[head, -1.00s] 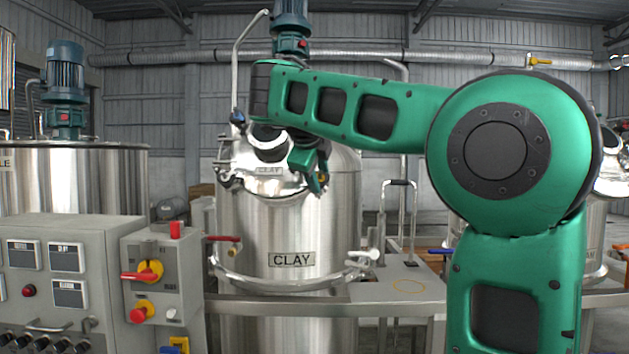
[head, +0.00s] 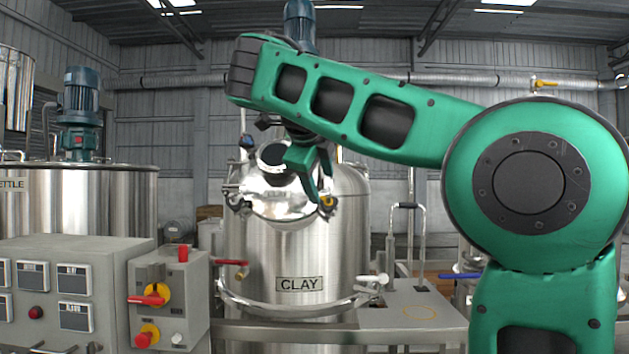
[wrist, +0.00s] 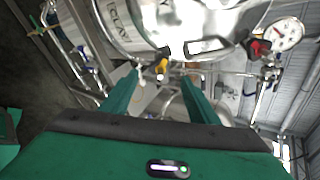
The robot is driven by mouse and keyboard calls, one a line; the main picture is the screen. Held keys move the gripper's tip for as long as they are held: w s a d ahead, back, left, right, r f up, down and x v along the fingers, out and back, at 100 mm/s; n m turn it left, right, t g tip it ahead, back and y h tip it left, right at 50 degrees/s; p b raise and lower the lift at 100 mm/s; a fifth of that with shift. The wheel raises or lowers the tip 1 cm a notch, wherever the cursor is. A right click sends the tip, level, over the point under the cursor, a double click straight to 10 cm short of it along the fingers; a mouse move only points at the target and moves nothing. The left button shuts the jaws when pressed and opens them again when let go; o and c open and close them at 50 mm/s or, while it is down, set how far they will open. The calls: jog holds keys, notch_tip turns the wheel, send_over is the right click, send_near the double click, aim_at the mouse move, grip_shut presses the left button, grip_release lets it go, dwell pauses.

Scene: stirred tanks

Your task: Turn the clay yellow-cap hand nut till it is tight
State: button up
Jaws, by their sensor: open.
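The clay tank (head: 290,245) is a shiny steel vessel with a "CLAY" plate and a domed lid. The yellow-cap hand nut (head: 327,202) sits on the right side of the lid rim. It also shows as a small yellow spot in the wrist view (wrist: 161,66), beyond the fingers and near the gap between them. My green gripper (head: 319,182) is open, with its fingers pointing down just above and beside the nut. Its two fingers also show in the wrist view (wrist: 160,78), with nothing held between them. How far the nut is screwed down cannot be told.
A control box with red handles (head: 168,298) stands at the front left, beside a grey panel (head: 72,290). A red-handled valve (head: 238,264) and a white-handled clamp (head: 372,280) flank the tank. A pressure gauge (wrist: 287,33) lies to the right in the wrist view.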

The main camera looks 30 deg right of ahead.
jog(key=shift+v, duration=1.1)
